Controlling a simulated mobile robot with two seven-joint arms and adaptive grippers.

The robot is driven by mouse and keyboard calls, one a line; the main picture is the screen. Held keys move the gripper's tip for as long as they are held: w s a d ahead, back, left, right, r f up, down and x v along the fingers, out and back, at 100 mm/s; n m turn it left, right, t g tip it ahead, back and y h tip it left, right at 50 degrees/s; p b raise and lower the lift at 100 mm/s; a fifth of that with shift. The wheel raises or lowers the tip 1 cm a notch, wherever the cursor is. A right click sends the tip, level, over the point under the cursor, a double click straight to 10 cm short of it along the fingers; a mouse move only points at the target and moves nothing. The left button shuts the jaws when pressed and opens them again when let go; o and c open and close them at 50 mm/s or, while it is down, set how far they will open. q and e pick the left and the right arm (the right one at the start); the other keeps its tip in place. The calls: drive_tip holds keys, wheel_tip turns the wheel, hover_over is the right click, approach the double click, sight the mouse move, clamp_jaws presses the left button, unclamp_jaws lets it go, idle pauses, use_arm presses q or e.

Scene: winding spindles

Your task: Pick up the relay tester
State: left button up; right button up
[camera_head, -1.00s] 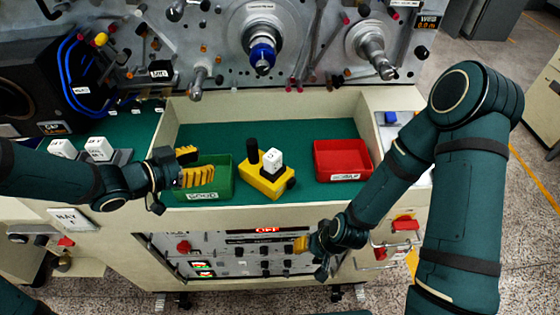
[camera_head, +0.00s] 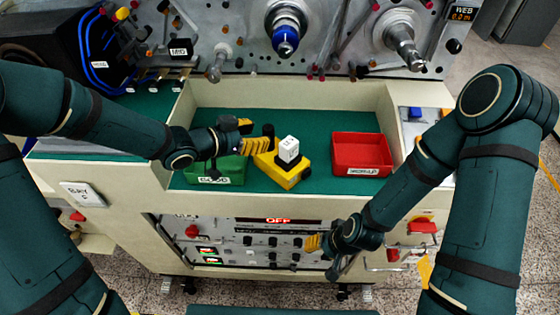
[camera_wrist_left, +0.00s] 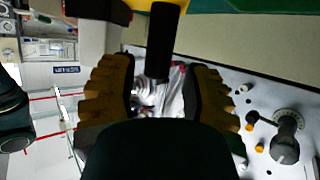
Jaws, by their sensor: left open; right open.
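The yellow device (camera_head: 282,173), which I take to be the relay tester, sits on the green floor of the bench tray. It carries a white block (camera_head: 288,150) and an upright black handle (camera_head: 268,132). My left gripper (camera_head: 250,135) is open at the handle's left side. In the left wrist view the black handle (camera_wrist_left: 161,42) shows between the spread yellow fingers of my left gripper (camera_wrist_left: 160,80); I cannot tell whether they touch it. My right gripper (camera_head: 313,243) is open and empty in front of the lower control panel, away from the device.
A green bin (camera_head: 215,172) stands left of the device, partly under my left gripper. A red bin (camera_head: 361,153) stands to its right. The spindle machine (camera_head: 330,30) rises behind. The tray's front wall (camera_head: 330,205) lies before the device.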

sight(264, 133)
use_arm(q)
drive_tip(key=x, duration=0.4)
drive_tip(key=shift+r+b, duration=0.2)
drive_tip(key=shift+b, duration=0.15)
drive_tip(key=shift+s, duration=0.1)
clamp_jaws()
